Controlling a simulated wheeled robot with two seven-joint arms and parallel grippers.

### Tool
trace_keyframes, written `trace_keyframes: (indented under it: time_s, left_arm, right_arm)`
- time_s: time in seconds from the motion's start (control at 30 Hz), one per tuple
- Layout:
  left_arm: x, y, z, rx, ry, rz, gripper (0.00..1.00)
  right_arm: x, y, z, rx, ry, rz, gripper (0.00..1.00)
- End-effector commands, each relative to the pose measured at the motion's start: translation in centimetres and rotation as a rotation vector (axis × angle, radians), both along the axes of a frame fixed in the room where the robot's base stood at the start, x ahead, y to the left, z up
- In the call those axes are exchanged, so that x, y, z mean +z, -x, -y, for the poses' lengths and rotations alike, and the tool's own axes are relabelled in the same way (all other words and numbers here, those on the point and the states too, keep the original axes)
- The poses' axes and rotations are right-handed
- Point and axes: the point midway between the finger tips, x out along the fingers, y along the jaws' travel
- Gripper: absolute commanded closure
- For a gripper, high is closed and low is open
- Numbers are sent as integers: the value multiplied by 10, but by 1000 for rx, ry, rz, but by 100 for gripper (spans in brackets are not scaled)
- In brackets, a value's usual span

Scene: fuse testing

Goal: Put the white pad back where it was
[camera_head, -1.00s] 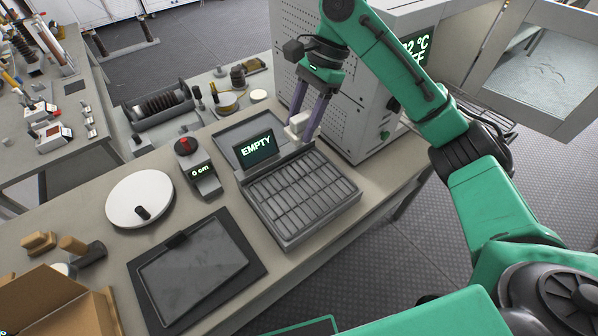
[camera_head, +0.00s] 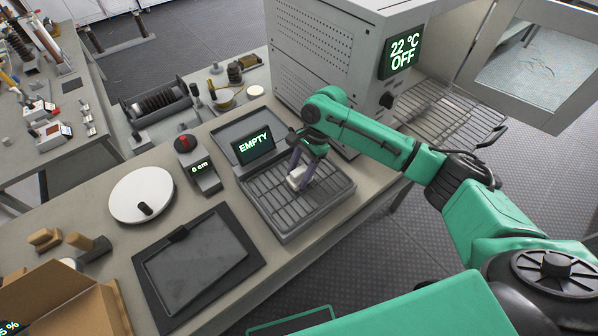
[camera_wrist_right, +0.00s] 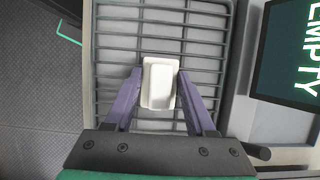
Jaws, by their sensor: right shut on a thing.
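The white pad (camera_head: 296,177) is a small light block between the two purple fingers of my right gripper (camera_head: 299,176), which is shut on it. In the right wrist view the pad (camera_wrist_right: 159,84) sits between the fingertips of the right gripper (camera_wrist_right: 160,92), over the barred grey tray (camera_wrist_right: 209,20). In the head view this slotted tray (camera_head: 318,211) stands on the bench, with an "EMPTY" display (camera_head: 254,147) at its back left. I cannot tell whether the pad touches the bars. My left gripper is not in view.
A grey oven (camera_head: 313,52) reading "22 °C OFF" stands behind, its door (camera_head: 535,62) open on the right. Left of the tray are a "0 cm" device (camera_head: 199,168), a round white plate (camera_head: 136,197) and a dark tablet-like panel (camera_head: 197,262). A cardboard box (camera_head: 62,305) is at lower left.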

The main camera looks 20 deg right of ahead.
Motion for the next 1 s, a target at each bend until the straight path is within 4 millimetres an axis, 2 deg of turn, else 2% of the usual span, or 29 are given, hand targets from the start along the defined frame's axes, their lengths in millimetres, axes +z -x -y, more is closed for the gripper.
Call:
trace_keyframes:
  time_s: [0.03, 0.07, 0.1, 0.13, 0.43, 0.57, 0.9, 1.0]
  left_arm:
    - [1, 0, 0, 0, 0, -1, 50]
    - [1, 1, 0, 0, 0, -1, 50]
    - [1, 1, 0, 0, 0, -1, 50]
    - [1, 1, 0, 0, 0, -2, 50]
    - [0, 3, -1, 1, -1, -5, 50]
    - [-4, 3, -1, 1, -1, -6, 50]
    - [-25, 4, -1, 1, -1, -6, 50]
    - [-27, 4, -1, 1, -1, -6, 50]
  right_arm:
    - [-1, 0, 0, -1, 0, -2, 97]
    - [-2, 0, 0, -1, 0, -2, 41]
    - [-2, 0, 0, -1, 0, 0, 26]
    - [-2, 0, 0, -1, 0, 0, 15]
    - [-1, 0, 0, 0, 0, 0, 15]
    - [9, -2, 4, -1, -1, 2, 15]
    - [88, -15, 34, -2, -2, 3, 15]
    - [104, -17, 40, 0, -1, 0, 15]
